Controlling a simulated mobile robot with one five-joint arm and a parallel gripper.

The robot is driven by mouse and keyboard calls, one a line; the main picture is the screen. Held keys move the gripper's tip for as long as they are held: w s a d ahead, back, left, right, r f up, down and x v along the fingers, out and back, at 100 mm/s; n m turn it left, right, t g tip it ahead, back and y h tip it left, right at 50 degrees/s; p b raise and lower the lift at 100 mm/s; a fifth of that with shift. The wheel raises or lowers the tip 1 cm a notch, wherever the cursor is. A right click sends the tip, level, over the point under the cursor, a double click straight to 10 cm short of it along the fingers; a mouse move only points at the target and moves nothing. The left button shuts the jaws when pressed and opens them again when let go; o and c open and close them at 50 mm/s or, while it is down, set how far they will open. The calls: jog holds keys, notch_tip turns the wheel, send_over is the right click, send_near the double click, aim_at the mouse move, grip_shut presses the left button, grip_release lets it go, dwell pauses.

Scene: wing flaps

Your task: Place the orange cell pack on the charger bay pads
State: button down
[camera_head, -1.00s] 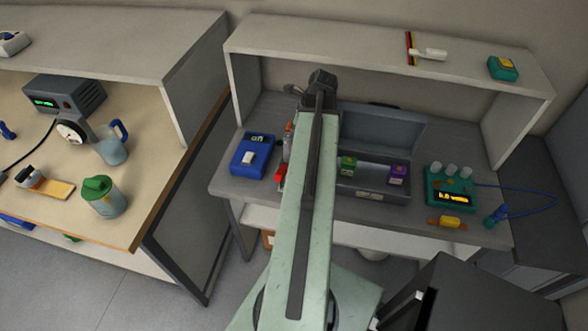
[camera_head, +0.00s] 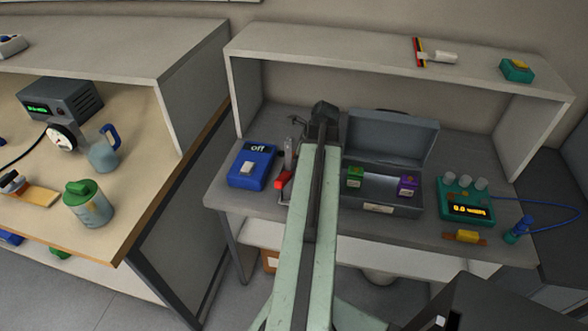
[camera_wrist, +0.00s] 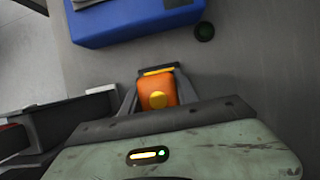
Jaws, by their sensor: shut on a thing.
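The orange cell pack (camera_wrist: 168,88), with a round yellow spot on it, is between the two fingers of my gripper (camera_wrist: 157,88) in the wrist view. My gripper is shut on it, above a grey surface. A dark piece with a yellow strip shows at the far end of the pack. In the head view my own arm hides the pack and the fingertips. A blue unit (camera_head: 251,167) reading "off" stands on the bench left of my arm; a blue body (camera_wrist: 135,18) shows ahead in the wrist view. I cannot make out the charger bay pads for certain.
An open grey case (camera_head: 388,140) right of my arm holds a green pack (camera_head: 354,177) and a purple pack (camera_head: 408,186). A teal meter (camera_head: 465,204) stands farther right. A red-ended tool (camera_head: 284,180) lies close left of my arm. A shelf (camera_head: 390,60) overhangs the bench.

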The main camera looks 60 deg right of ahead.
jog(key=c, duration=0.9)
grip_release()
jog(key=shift+r, duration=0.35)
jog(key=p+v, duration=1.1)
jog(key=shift+s+r, duration=0.2)
jog(key=shift+r, duration=0.05)
jog(key=shift+r, duration=0.1)
